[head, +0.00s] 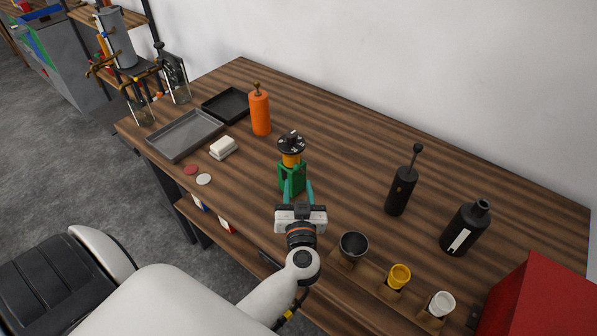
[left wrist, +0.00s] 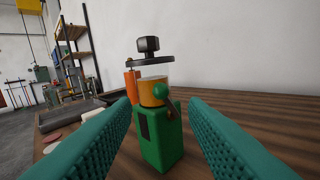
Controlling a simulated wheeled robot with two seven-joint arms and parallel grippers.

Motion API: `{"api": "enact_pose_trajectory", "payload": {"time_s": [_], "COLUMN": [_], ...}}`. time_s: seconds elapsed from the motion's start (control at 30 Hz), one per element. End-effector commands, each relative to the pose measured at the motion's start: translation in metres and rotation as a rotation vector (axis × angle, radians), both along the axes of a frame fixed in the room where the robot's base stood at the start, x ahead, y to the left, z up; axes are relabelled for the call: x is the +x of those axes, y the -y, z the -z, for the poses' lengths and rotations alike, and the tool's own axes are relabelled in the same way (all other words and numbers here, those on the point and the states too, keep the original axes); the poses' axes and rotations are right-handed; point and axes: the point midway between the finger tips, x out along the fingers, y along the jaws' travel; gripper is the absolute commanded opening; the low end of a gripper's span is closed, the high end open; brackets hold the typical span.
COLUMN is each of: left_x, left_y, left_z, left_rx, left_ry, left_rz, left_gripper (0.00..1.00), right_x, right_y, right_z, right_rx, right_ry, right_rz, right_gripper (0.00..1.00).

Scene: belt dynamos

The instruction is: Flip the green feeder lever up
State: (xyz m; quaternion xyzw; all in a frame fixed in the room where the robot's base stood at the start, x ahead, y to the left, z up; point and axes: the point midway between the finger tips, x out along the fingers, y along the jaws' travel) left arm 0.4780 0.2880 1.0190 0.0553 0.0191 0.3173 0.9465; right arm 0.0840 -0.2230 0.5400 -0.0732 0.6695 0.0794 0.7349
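The green feeder (head: 290,176) stands upright on the wooden table, with a yellow-orange section and a black round top above its green base. In the left wrist view the green feeder (left wrist: 162,145) is straight ahead, and its lever shows a round green knob (left wrist: 161,90) at the front, over the yellow-orange part. My left gripper (head: 298,190) is open in front of the feeder. In the left wrist view its teal fingers (left wrist: 163,125) are wide apart, one on each side of the feeder, with nothing between them. My right gripper is not in view.
An orange bottle (head: 260,112) stands behind the feeder. Grey (head: 185,134) and black (head: 226,104) trays lie to the left, near a white block (head: 223,147). Black bottles (head: 401,191), a dark cup (head: 353,245) and a red box (head: 541,300) are to the right.

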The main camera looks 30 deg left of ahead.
Motion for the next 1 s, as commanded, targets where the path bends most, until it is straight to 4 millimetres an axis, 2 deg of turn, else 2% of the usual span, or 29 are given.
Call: {"api": "enact_pose_trajectory", "payload": {"time_s": [0.1, 0.3, 0.67, 0.7, 0.77, 0.93, 1.0], "left_x": [0.019, 0.038, 0.043, 0.043, 0.043, 0.042, 0.042], "left_y": [-0.014, -0.028, -0.032, -0.032, -0.032, -0.032, -0.032], "left_z": [-0.002, 0.000, 0.000, 0.000, 0.000, 0.000, 0.000], "left_rx": [0.003, 0.002, 0.000, 0.000, 0.000, 0.000, 0.000], "left_ry": [0.002, 0.001, 0.000, 0.000, 0.000, 0.001, 0.000], "left_rz": [0.001, 0.002, 0.002, 0.002, 0.002, 0.002, 0.002], "left_gripper": [0.40, 0.40, 0.40, 0.38, 0.28, 0.01, 0.00], "right_x": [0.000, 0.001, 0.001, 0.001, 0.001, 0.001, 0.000], "right_y": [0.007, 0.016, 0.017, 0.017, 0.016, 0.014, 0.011], "right_z": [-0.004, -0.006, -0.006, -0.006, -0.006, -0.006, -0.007], "right_rx": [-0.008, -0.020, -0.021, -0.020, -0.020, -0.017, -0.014], "right_ry": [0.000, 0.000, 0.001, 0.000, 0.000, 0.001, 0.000], "right_rz": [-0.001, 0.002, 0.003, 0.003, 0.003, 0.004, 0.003], "right_gripper": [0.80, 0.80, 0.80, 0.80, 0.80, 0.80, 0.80]}}
